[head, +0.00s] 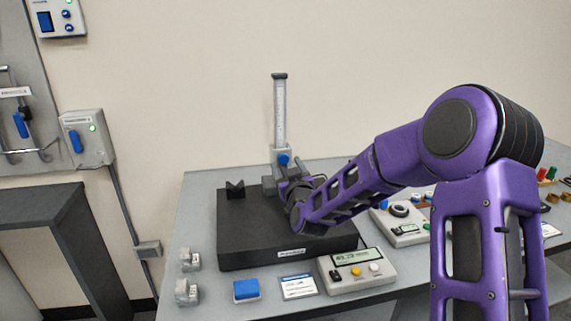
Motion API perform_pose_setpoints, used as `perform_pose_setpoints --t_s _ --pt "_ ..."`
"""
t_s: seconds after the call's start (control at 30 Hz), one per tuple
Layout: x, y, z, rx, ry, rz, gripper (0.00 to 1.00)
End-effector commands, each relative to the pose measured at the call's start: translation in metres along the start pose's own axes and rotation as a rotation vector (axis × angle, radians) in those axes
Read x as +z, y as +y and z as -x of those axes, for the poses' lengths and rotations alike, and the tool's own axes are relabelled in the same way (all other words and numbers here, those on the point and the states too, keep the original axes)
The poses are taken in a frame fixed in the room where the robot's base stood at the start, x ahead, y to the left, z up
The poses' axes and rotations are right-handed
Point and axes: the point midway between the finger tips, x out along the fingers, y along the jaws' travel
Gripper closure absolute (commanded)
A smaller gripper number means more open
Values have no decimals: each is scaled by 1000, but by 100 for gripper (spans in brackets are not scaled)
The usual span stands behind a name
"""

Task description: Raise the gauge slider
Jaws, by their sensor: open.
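The height gauge stands upright on the black surface plate (240,237), with a tall pale scale column (280,115) topped by a dark cap. The gauge slider (283,158) is a grey block with a blue knob, low on the column. My gripper (283,180) is at the end of my purple arm, just below and in front of the slider. It is open. The wrist hides the foot of the gauge, and I cannot tell whether the fingers touch the slider.
A black V-block (235,189) sits on the plate's left. A readout box (356,270), a blue pad (246,290), a label card (298,287) and small metal blocks (188,291) lie along the front. A control box (400,222) stands right. The space above the slider is clear.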

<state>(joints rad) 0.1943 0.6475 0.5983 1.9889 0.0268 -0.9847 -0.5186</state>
Motion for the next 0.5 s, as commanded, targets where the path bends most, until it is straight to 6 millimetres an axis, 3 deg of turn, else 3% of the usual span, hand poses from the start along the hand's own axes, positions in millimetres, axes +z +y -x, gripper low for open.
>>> perform_pose_setpoints --t_s 0.2,0.47,0.5 --pt "0 0 -15 0 0 0 31" --pt "0 0 -16 0 0 0 31" --pt "0 0 -16 0 0 0 34"
